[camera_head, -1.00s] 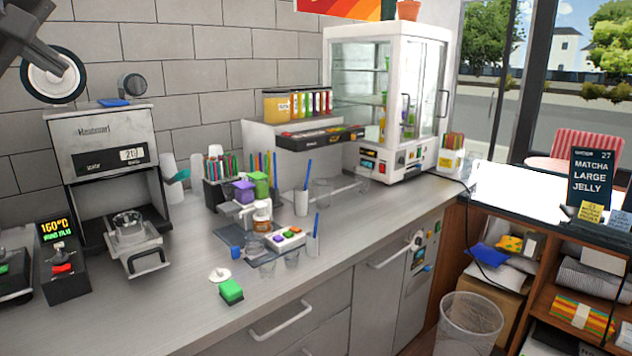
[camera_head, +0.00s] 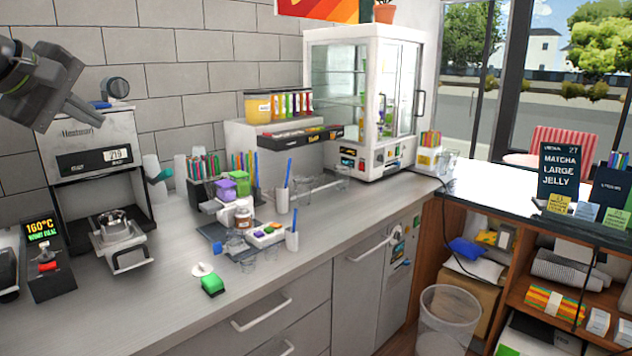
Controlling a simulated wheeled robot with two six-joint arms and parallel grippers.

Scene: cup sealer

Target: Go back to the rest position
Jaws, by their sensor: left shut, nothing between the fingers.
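My left gripper (camera_head: 78,112) comes in at the upper left, in front of the tiled wall and the top of the cup sealer (camera_head: 95,150). Its fingers are together with nothing between them, and it touches nothing that I can see. The sealer stands on the counter with its tray pulled out, and a clear cup (camera_head: 117,228) sits in the tray. My right gripper does not show.
A temperature unit (camera_head: 42,250) stands left of the sealer. A glass cabinet (camera_head: 362,100) stands at the back. A bin (camera_head: 448,315) stands on the floor.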

